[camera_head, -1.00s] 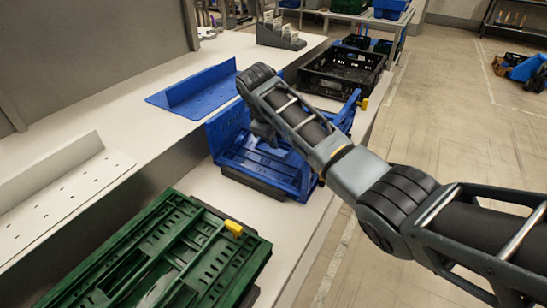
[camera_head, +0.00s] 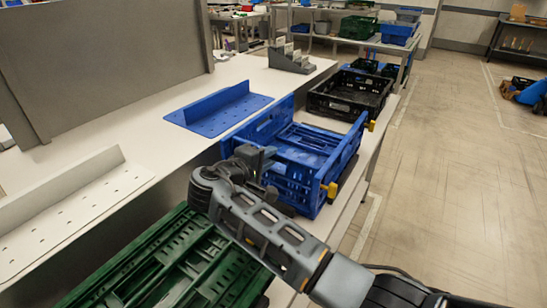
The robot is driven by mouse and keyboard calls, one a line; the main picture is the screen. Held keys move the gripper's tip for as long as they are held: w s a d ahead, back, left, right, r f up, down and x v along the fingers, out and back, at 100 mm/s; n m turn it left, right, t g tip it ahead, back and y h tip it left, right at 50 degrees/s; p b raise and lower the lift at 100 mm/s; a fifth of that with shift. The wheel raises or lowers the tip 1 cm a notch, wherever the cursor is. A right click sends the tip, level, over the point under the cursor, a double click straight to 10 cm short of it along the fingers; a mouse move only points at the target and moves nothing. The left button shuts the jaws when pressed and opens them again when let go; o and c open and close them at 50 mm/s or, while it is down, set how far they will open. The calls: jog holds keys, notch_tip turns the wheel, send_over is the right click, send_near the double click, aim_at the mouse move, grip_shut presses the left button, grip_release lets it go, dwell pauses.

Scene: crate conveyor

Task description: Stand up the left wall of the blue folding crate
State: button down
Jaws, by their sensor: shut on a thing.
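The blue folding crate (camera_head: 303,190) sits on the white bench, beyond the green crate. Its left wall (camera_head: 262,128) stands up along the side towards the blue perforated panel; I cannot tell if it is fully upright. The right wall (camera_head: 346,153) stands up, with yellow latches at its two ends. My gripper (camera_head: 257,160) is at the near left corner of the crate, shut on the left wall. My wrist hides the fingertips and the lower part of that corner.
A green crate (camera_head: 195,255) lies in front, under my arm. A blue perforated panel (camera_head: 215,118) and a white perforated one (camera_head: 75,200) lie on the left surface. A black crate (camera_head: 350,93) stands behind the blue one.

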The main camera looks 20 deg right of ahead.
jog(key=shift+s+a+f+t+h+b, duration=0.2)
jog(key=shift+s+a+h+b, duration=0.1)
jog(key=shift+s+a, duration=0.25)
jog(key=shift+s+a+f+t+h+b, duration=0.1)
jog(key=shift+s+a+t+h+b, duration=0.2)
jog(key=shift+a, duration=0.35)
jog(key=shift+s+a, duration=0.1)
jog(key=shift+s, duration=0.05)
jog(key=shift+f, duration=0.1)
jog(key=c, duration=1)
grip_release()
jog(key=shift+o, duration=0.2)
jog(key=b+v, duration=0.1)
jog(key=v, duration=0.6)
jog(key=shift+s+a, duration=0.2)
jog(key=shift+a, duration=0.1)
